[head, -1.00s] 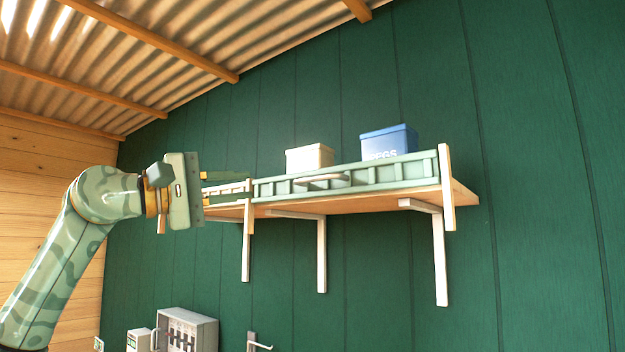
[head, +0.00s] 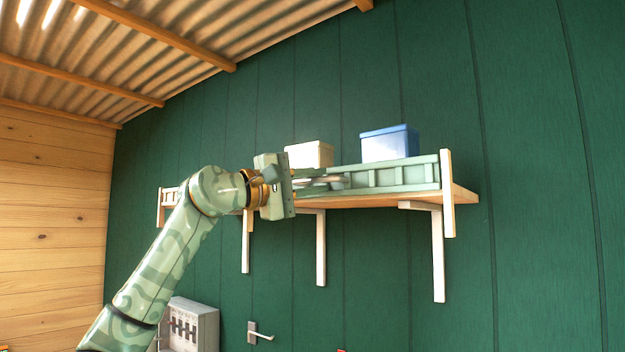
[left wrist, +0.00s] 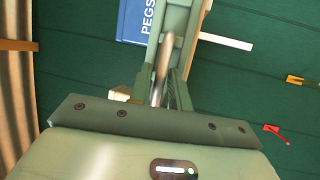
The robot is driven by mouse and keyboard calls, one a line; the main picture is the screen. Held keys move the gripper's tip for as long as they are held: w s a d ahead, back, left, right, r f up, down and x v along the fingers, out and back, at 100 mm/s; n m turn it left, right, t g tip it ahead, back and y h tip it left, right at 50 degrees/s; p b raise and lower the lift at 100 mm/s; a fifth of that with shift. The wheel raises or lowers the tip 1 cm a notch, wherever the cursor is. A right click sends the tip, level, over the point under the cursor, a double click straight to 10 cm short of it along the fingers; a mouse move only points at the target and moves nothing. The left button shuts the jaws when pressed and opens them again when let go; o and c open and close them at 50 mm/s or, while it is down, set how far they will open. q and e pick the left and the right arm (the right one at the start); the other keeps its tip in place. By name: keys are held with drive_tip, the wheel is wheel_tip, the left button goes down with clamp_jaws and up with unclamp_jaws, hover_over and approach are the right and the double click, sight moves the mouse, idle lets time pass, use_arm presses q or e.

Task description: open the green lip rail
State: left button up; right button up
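The green lip rail (head: 400,174) runs along the front edge of a wooden wall shelf (head: 390,199), upright between white end posts. It has a silver bar handle (head: 334,180) near its left part. My left gripper (head: 316,180) has come in from the left and its fingers are at the handle. In the left wrist view the handle (left wrist: 160,72) runs between the two fingers (left wrist: 161,88), which look apart. Firm contact cannot be made out. The rail's left part is hidden behind my gripper. My right gripper is not in view.
A blue bin (head: 389,144) marked PEGS in the left wrist view and a cream box (head: 309,154) stand on the shelf behind the rail. White brackets (head: 438,255) hang below. A grey panel box (head: 195,325) and a wall hook (head: 258,334) are lower down.

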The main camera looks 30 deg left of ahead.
use_arm(q)
clamp_jaws()
wheel_tip(320, 180, down, 6)
drive_tip(key=b, duration=0.3)
drive_tip(key=shift+f, duration=0.2)
unclamp_jaws()
drive_tip(key=shift+r, duration=0.1)
